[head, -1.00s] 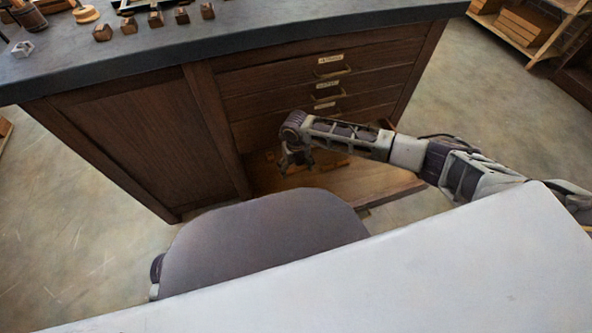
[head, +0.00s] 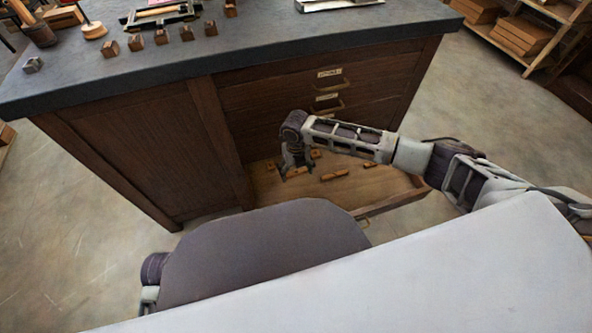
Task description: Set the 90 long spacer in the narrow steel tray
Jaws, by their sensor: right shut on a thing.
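My right gripper (head: 293,168) points down into the open bottom drawer (head: 375,190) of the bench. It is shut on a small wooden spacer (head: 298,172), whose ends show beside the fingers; I cannot read its marking. Other wooden spacers lie on the drawer floor: a longer one (head: 335,175) to the right, one (head: 316,153) just behind the gripper and one (head: 270,166) at the left. A pale metal tray-like thing (head: 335,4) lies on the bench top at the upper edge, partly cut off; I cannot tell if it is the narrow steel tray. My left gripper is out of view.
The dark bench top (head: 270,45) overhangs the drawers. Several small wooden blocks (head: 161,38) stand on it, near a dark frame (head: 160,14) and a wooden-based tool (head: 94,30). Closed drawers are above the open one. A shelf (head: 525,35) stands at the far right.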

